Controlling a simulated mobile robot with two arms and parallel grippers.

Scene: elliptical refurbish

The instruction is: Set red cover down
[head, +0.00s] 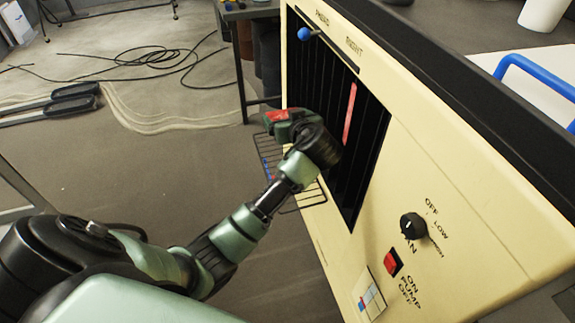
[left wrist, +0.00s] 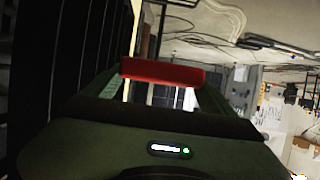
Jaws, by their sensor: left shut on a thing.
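My left gripper (head: 283,122) is in front of the dark louvred opening of a cream appliance (head: 465,165), near its left edge. It is shut on a small red cover (head: 278,115), whose top shows at the gripper's tip in the head view. In the left wrist view the red cover (left wrist: 162,73) lies as a short bar across the gripper's fingers (left wrist: 160,95), apart from any surface there. The fingers hide part of it. My right gripper is not in view.
A wire rack (head: 285,170) sits low at the appliance's front, just below my gripper. The appliance face has a black knob (head: 413,226), a red switch (head: 393,262) and a blue-tipped lever (head: 305,34). A dark table (head: 247,10) stands behind. Cables (head: 150,58) lie on the floor.

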